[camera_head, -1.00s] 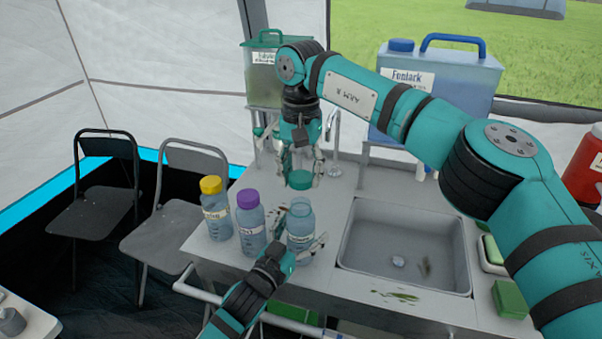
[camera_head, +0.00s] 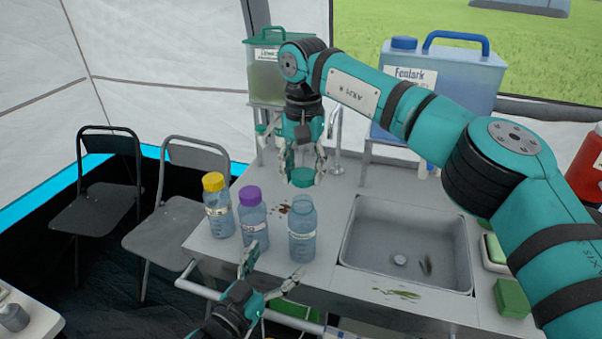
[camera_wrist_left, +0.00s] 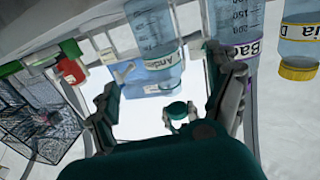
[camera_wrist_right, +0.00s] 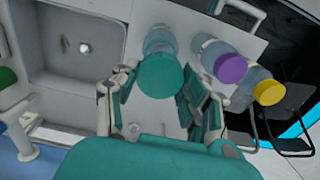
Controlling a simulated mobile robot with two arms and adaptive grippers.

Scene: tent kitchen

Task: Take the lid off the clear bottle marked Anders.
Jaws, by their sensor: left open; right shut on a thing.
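The clear bottle marked Anders (camera_head: 302,234) stands upright and open-topped on the counter, right of two other bottles. Its label reads upside down in the left wrist view (camera_wrist_left: 155,62). The green lid (camera_head: 301,177) is off the bottle, held above and behind its mouth by my right gripper (camera_head: 303,174), which is shut on it. In the right wrist view the lid (camera_wrist_right: 160,75) sits between the fingers and partly covers the bottle. My left gripper (camera_head: 270,272) is open and empty, in front of the bottle and apart from it.
A purple-lidded bottle (camera_head: 253,219) and a yellow-lidded bottle (camera_head: 217,207) stand left of the clear bottle. The sink (camera_head: 408,245) is to the right, with a green sponge (camera_head: 512,298) beyond it. Large canisters, one blue (camera_head: 440,80), stand behind. Dark specks mark the counter.

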